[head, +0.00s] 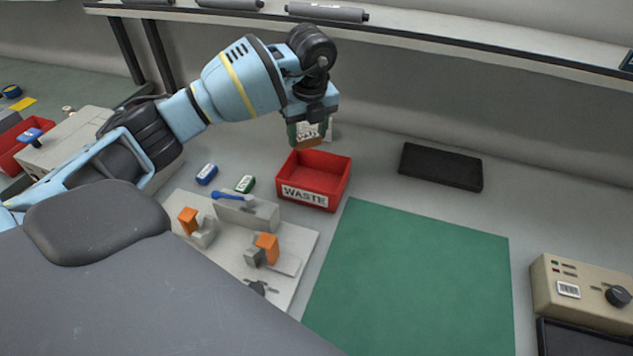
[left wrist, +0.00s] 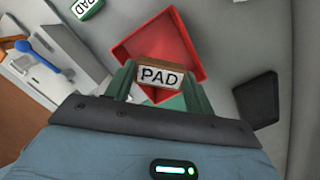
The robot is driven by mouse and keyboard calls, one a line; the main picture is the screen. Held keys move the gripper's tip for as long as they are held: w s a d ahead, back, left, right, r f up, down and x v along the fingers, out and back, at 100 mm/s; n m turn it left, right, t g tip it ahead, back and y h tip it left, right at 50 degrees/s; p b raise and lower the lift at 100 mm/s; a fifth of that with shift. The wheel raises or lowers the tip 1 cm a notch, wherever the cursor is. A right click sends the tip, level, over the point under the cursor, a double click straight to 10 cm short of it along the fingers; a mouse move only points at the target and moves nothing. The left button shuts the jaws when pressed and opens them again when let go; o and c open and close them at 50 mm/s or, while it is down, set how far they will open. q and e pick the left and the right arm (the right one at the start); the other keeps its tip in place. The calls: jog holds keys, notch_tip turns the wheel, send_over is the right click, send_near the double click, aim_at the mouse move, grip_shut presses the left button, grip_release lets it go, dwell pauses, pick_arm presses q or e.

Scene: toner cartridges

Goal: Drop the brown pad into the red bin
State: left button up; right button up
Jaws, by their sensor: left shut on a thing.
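My left gripper (head: 308,132) is shut on the brown pad (head: 308,143), a small block with a white label. In the left wrist view the pad (left wrist: 153,95) sits between the two green fingers, its label reading "PAD". The red bin (head: 327,190), an open box labelled "WASTE", stands on the bench. In the head view the gripper and pad show just above the bin's back left edge. In the left wrist view the pad overlaps the red bin (left wrist: 128,48), held above it. The bin's visible inside looks empty. My right gripper is out of view.
A fixture plate (head: 300,240) with orange clamps stands left of the bin, near a blue block (head: 207,174) and a green block (head: 245,184). A green mat (head: 420,270) lies bare at right. A black slab (head: 441,167) lies behind it; a beige control box (head: 580,290) stands far right.

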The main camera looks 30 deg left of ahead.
pick_arm(q)
jog(key=shift+f, duration=0.8)
jog(key=o, duration=1)
jog(key=shift+o, duration=0.2)
jog(key=shift+r, duration=0.1)
jog(key=shift+s+d+r, duration=0.1)
jog(key=shift+d+r, duration=0.05)
jog(key=shift+r, duration=1.15)
jog(key=shift+s+d+r, duration=0.1)
jog(key=shift+r, duration=1.15)
jog(key=shift+s+d+r, duration=0.1)
jog(key=shift+d+r, duration=0.05)
jog(key=shift+r, duration=1.15)
jog(key=shift+f, duration=0.1)
